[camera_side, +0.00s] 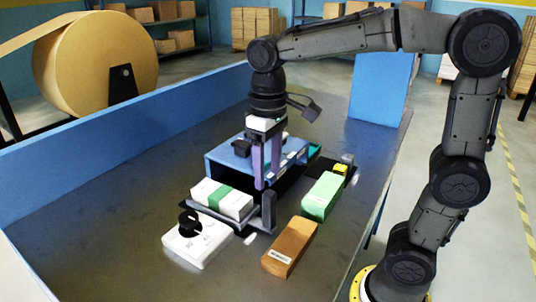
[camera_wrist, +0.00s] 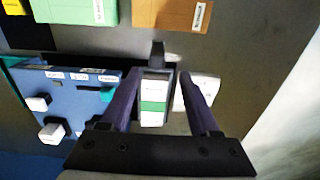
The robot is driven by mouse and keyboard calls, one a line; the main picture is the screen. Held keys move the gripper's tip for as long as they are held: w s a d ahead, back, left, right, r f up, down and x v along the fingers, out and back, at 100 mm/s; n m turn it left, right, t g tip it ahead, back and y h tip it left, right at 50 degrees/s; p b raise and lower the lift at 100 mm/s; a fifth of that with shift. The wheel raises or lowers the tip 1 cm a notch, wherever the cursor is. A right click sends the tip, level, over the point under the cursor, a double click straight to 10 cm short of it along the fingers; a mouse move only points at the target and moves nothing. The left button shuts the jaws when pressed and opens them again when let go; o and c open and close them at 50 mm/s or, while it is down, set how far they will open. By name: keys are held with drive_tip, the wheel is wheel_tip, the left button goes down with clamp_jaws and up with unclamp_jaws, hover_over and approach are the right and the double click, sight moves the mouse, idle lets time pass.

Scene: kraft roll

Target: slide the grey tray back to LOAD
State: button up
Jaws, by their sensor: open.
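The grey tray (camera_side: 238,224) sticks out of the front of a blue housing (camera_side: 232,157). A white box with a green band (camera_side: 222,197) lies on it. A dark upright post (camera_side: 268,211) stands at the tray's right front corner; it also shows in the wrist view (camera_wrist: 157,54). My gripper (camera_side: 267,184) is open and empty, pointing down above and behind the post. In the wrist view my gripper (camera_wrist: 159,73) has its fingers either side of the banded box (camera_wrist: 153,100) and post, apparently above them. Most of the tray is hidden. I cannot read any LOAD label.
A white unit with a black knob (camera_side: 196,240) stands left of the tray's front. A green box (camera_side: 323,195) and a brown box (camera_side: 290,247) lie to the right. A small yellow item (camera_side: 341,169) sits behind the green box. The bench front is clear.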

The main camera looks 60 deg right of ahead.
drive_tip(key=shift+r, duration=1.7)
drive_tip(key=s+d+t, duration=0.2)
drive_tip(key=s+t, duration=0.1)
drive_tip(key=s, duration=0.6)
drive_tip(key=s+f+t, duration=0.2)
drive_tip(key=s+f, duration=0.2)
drive_tip(key=f, duration=0.2)
drive_tip(key=shift+d+f+t, duration=0.15)
drive_tip(key=shift+d+t, duration=0.1)
drive_tip(key=shift+t, duration=0.05)
